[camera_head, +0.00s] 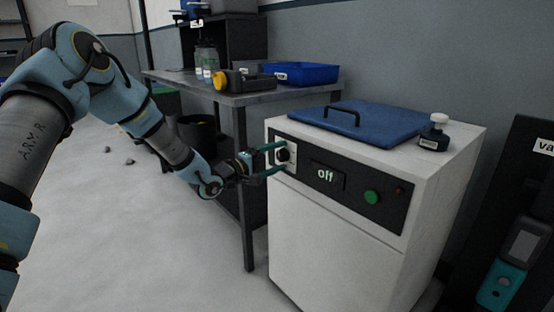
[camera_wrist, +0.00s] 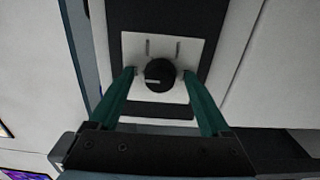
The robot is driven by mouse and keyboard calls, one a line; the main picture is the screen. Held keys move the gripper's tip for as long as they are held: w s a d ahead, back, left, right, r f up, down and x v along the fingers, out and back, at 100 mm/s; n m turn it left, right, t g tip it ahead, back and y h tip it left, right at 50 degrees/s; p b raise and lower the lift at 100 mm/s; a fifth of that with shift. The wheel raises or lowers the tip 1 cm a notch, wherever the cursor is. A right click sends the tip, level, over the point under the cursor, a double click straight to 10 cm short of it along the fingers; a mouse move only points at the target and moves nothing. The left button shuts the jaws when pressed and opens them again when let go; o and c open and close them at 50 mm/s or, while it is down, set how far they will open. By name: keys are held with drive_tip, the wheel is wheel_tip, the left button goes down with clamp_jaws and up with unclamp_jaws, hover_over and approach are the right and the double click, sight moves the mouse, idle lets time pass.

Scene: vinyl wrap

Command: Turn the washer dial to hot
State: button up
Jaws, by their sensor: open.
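The washer (camera_head: 340,245) is a white box with a blue lid (camera_head: 375,124) and a black front panel. Its small display (camera_head: 326,175) reads "off". The dial (camera_head: 283,155) is a round black knob on a pale plate at the panel's left end. In the wrist view the dial (camera_wrist: 159,73) shows a light pointer line, roughly level, on its face. My gripper (camera_head: 278,157) is open at the panel. Its two green fingers (camera_wrist: 158,76) stand one on either side of the dial, with a gap visible on both sides.
A green button (camera_head: 372,197) and a small red light (camera_head: 400,190) sit right of the display. A dark bottle (camera_head: 434,137) stands on the washer top. A metal table (camera_head: 200,90) with a blue tray (camera_head: 300,73) stands behind. Floor on the left is mostly clear.

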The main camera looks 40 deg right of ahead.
drive_tip(key=shift+c, duration=0.4)
clamp_jaws()
